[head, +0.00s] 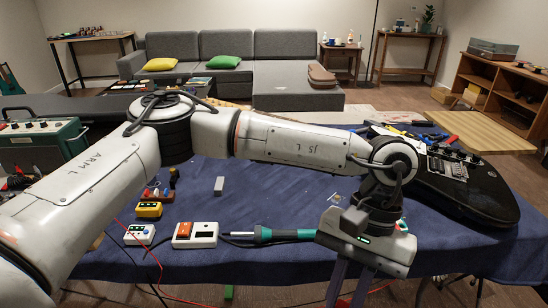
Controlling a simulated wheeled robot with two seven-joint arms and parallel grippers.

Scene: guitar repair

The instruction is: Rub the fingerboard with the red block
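My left arm crosses the picture from the left, and its gripper (349,288) hangs at the table's front edge. A black electric guitar body (490,200) lies at the right end of the table, right of the gripper. I cannot make out its fingerboard. My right gripper is not in view.
On the blue-covered table (285,185) are a soldering station (203,235), a soldering iron (265,233), a grey block (219,186) and a yellow box (149,210). Pliers and tools lie behind the guitar. Red cables hang at the front. The table middle is mostly clear.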

